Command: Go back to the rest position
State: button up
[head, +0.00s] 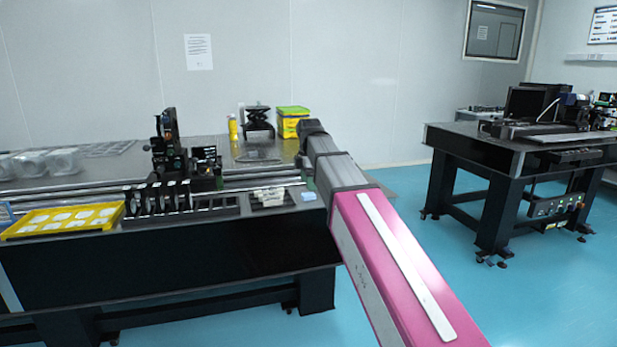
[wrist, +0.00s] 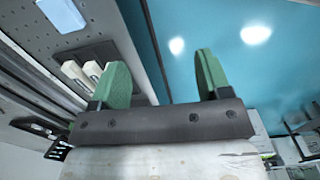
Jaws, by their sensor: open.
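My gripper (wrist: 163,75) shows in the wrist view with its two green fingers standing well apart and nothing between them. It is near the front edge of the left optical table (head: 180,263), with the blue floor (wrist: 236,50) beyond the fingers. In the head view my pink and grey arm reaches forward to the right end of that table and mostly hides the gripper.
On the table are a yellow tray (head: 18,233) with white pieces, black optical mounts (head: 168,150), white blocks (head: 268,196), a light blue piece (head: 308,196) and a yellow-green box (head: 293,112). A second table (head: 470,147) stands at right; floor between is clear.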

jog(key=s+d+f+m, duration=0.6)
jog(key=f+m, duration=0.1)
jog(key=f, duration=0.5)
jog(key=s+d+f+m, duration=0.6)
jog(key=f+m, duration=0.1)
jog(key=f, duration=0.5)
jog(key=s+d+f+m, duration=0.6)
jog(key=f, duration=0.7)
jog(key=shift+s+d+m, duration=0.15)
jog(key=shift+d+m, duration=0.25)
